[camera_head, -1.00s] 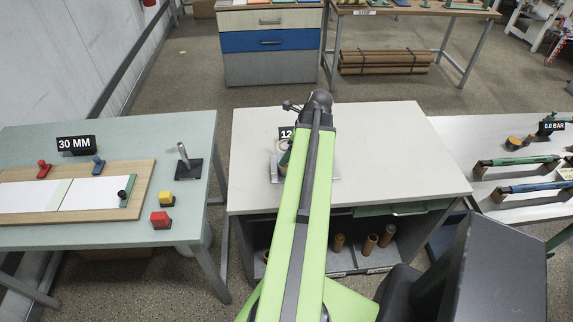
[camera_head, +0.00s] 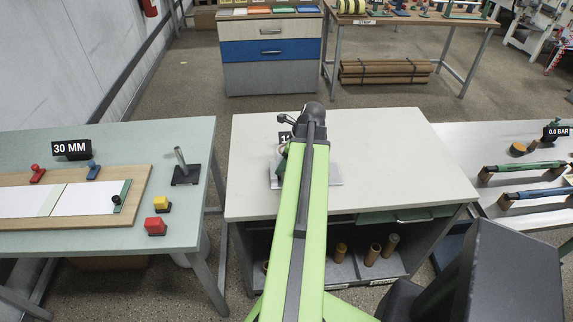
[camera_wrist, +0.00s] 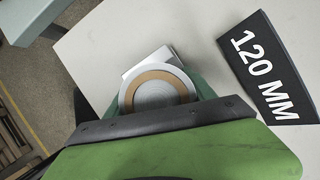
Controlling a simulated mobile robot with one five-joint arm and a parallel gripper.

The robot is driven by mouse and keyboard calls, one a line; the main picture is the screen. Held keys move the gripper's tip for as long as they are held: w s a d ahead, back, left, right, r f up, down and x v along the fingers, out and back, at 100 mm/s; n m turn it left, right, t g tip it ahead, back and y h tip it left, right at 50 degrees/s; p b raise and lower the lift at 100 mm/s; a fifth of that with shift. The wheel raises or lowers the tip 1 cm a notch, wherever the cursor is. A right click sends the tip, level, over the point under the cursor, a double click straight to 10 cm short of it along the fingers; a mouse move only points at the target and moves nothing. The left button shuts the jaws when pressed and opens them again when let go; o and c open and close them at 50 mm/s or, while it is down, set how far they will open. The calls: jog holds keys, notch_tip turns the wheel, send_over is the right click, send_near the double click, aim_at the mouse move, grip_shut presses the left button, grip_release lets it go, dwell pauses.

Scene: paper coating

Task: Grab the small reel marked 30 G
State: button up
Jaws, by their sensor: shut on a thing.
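In the wrist view a round reel (camera_wrist: 158,92) with a pale grey rim, a brown ring and a grey ribbed centre sits between the dark green fingers of my gripper (camera_wrist: 158,88). My gripper is shut on it. No 30 G mark is legible on it. A pale, square-cornered plate (camera_wrist: 147,62) shows just behind the reel; I cannot tell whether they touch. In the head view my arm hides most of the gripper and reel over the white table (camera_head: 390,150). The grey plate (camera_head: 334,173) shows beside my arm.
A black sign reading 120 MM (camera_wrist: 266,66) stands close by on the white table. The table's right side is clear. A left table (camera_head: 120,140) holds a 30 MM sign (camera_head: 72,149), a board and small blocks. A right bench holds handled bars (camera_head: 525,168). Brown tubes stand below.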

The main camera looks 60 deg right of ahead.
jog(key=c, duration=0.6)
notch_tip(320, 180, up, 18)
jog(key=p, duration=1.8)
